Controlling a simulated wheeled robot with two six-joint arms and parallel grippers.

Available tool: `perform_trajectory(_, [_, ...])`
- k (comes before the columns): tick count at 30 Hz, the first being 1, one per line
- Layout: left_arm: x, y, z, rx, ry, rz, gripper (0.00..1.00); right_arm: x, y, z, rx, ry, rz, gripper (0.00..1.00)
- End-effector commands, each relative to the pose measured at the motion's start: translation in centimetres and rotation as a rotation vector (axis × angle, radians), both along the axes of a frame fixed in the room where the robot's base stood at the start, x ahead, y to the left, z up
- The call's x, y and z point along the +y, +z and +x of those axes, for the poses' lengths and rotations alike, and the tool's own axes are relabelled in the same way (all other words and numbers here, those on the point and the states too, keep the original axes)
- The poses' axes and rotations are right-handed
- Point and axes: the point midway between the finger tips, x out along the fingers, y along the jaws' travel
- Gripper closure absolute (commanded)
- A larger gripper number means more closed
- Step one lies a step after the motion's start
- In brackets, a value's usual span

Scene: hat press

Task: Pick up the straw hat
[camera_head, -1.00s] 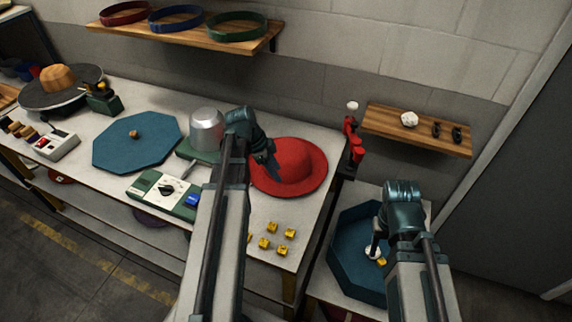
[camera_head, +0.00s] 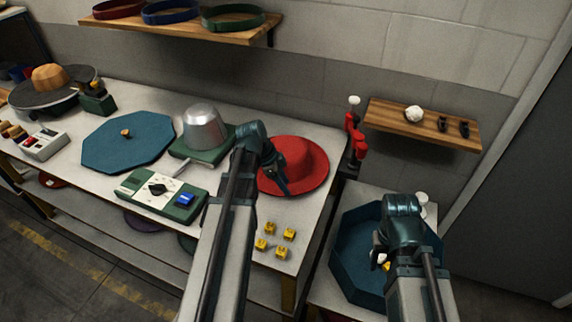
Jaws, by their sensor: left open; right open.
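A red wide-brimmed hat (camera_head: 302,158) lies crown up at the right end of the long table; I cannot tell whether it is straw. My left gripper (camera_head: 281,184) is open at the left front part of its brim and hides some of it; contact is unclear. A tan rounded crown shape (camera_head: 49,76) sits on a dark round disc at the far left; I cannot tell whether it is a hat. My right gripper (camera_head: 382,259) is open over the blue octagonal tray (camera_head: 349,262) at the right, with its fingers mostly hidden.
A metal dome press (camera_head: 203,127) and a control box (camera_head: 160,194) stand left of the red hat. A blue octagonal board (camera_head: 128,141) lies further left. Several yellow blocks (camera_head: 289,234) lie in front of the hat. Red-handled posts (camera_head: 355,140) and a wall shelf (camera_head: 422,125) are right of it.

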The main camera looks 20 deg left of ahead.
Motion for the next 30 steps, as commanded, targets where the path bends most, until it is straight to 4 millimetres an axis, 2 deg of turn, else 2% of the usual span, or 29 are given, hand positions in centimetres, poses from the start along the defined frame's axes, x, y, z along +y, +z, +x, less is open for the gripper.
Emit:
perform_trajectory(1, [-0.2,-1.2,0.0,0.000,-0.001,0.000,0.50,0.0,-1.2,0.0,0.000,0.000,0.000,0.50])
perform_trajectory(7, [-0.9,-3.5,0.3,0.000,-0.002,0.000,0.50,0.0,-3.5,0.0,0.000,0.000,0.000,0.50])
perform_trajectory(17, [-1.1,-3.7,0.5,0.000,0.000,0.000,0.50,0.0,-3.7,0.0,0.000,0.000,0.000,0.50])
perform_trajectory(25, [-1.1,-3.7,0.5,0.000,0.000,0.000,0.99,0.0,-3.7,0.0,0.000,0.000,0.000,0.50])
perform_trajectory(30, [-1.1,-3.7,0.5,0.000,0.000,0.000,1.00,0.0,-3.7,0.0,0.000,0.000,0.000,0.50])
